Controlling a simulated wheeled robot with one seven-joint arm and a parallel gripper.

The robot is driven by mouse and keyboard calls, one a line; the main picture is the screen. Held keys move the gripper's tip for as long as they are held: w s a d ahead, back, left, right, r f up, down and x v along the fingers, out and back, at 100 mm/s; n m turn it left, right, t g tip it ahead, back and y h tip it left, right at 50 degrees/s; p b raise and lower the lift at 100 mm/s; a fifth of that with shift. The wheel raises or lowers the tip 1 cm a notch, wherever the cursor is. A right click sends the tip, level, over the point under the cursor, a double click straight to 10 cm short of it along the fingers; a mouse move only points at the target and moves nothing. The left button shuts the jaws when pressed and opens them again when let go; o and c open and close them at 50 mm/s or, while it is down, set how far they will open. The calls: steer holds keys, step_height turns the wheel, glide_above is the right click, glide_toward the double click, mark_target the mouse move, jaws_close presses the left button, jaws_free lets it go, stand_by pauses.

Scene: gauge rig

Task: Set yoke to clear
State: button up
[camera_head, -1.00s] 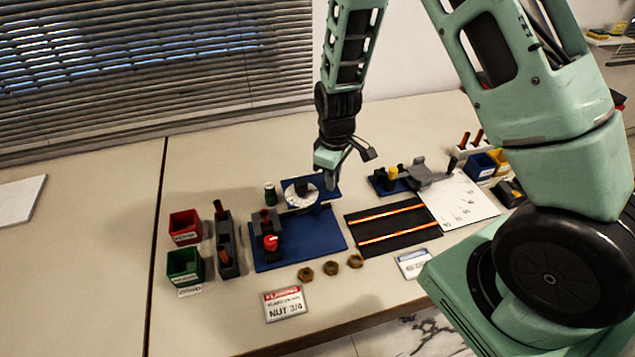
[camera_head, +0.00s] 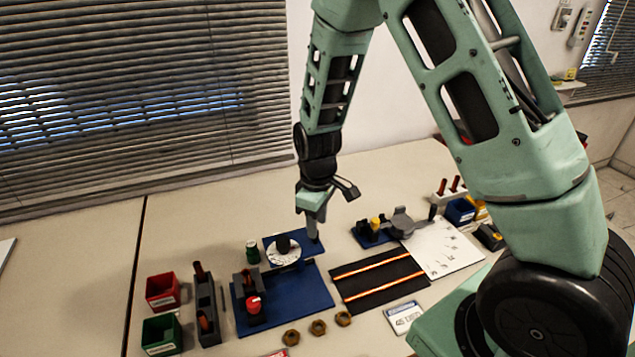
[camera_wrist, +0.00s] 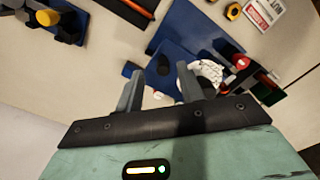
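I cannot tell for sure which part is the yoke, and no "clear" mark is readable. A white dial (camera_head: 284,255) with a dark knob (camera_head: 284,243) sits on a blue plate (camera_head: 312,285). The dial also shows in the wrist view (camera_wrist: 208,74), partly behind a finger. My gripper (camera_head: 313,232) hangs just right of the dial. In the wrist view my gripper (camera_wrist: 160,85) is open, its fingers apart with nothing held. A dark post (camera_wrist: 163,65) shows beyond the gap. A grey lever assembly (camera_head: 402,222) with a yellow knob stands farther right, beside a marked white sheet (camera_head: 445,248).
A red-capped post (camera_head: 253,304) stands on the blue plate's left part. Red (camera_head: 162,292) and green (camera_head: 162,335) bins stand left. Several nuts (camera_head: 318,327) lie in front. A black mat (camera_head: 380,282) with orange strips lies right. The table behind the dial is clear.

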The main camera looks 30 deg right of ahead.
step_height(320, 180, up, 14)
steer(key=b, duration=0.1)
stand_by(0.6)
